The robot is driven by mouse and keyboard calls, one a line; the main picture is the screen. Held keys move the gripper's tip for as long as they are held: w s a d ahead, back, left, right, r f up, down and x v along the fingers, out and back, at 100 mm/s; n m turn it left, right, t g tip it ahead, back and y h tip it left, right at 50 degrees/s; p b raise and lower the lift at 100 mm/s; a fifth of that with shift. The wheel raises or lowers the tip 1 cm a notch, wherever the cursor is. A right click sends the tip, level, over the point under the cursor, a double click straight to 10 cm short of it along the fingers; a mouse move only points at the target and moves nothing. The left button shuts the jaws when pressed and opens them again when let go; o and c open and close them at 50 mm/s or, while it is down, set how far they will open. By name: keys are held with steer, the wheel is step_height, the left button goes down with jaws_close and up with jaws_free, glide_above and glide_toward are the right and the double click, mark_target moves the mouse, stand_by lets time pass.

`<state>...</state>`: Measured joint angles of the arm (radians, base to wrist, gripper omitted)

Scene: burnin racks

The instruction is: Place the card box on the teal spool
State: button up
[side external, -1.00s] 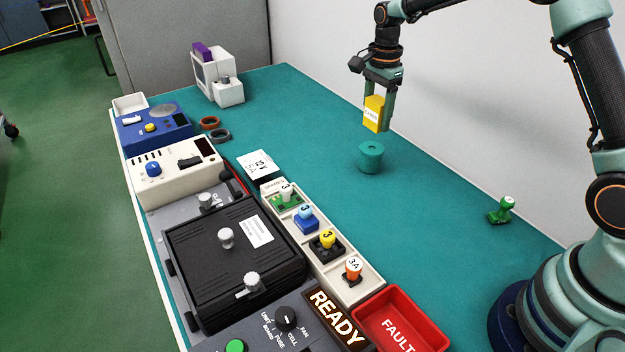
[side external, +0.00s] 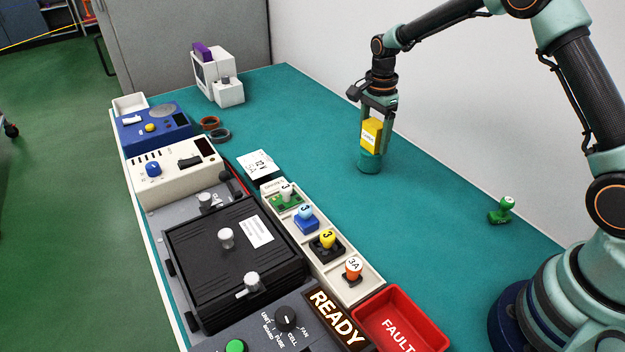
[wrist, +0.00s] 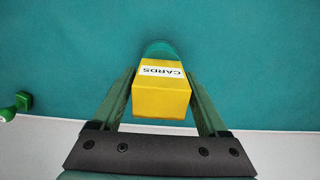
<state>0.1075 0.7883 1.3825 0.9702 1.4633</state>
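The yellow card box (side external: 371,136), with a white label, is upright between the fingers of my gripper (side external: 374,138). It also shows in the wrist view (wrist: 161,98), where the fingertips (wrist: 161,80) meet its two sides. The teal spool (side external: 369,164) stands upright on the teal mat directly under the box. The box's underside appears to be at the spool's top; whether its full weight rests there I cannot tell. In the wrist view only a rim of the spool (wrist: 160,47) shows past the box, and the rest is hidden.
A cream tray (side external: 366,291) with several numbered pieces, a red FAULT bin (side external: 408,318) and a black case (side external: 205,262) lie nearer the front. The mat around the spool is clear.

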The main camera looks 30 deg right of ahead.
mark_target(375, 123)
steer(key=shift+o, duration=0.3)
step_height(375, 123, up, 12)
steer(key=shift+f, duration=0.2)
steer(key=shift+s+r, duration=0.15)
steer(key=shift+r, duration=0.45)
steer(key=s+a+r+n+t, duration=0.3)
steer(key=s+r+n, duration=0.5)
steer(key=s, duration=0.2)
steer(key=s+a+f+n+t, duration=0.2)
steer(key=s+n, duration=0.8)
steer(key=s, duration=0.1)
steer(key=shift+a+f+t, duration=0.15)
steer(key=shift+a+t, duration=0.05)
steer(key=shift+t, duration=0.1)
steer(key=shift+s, duration=0.1)
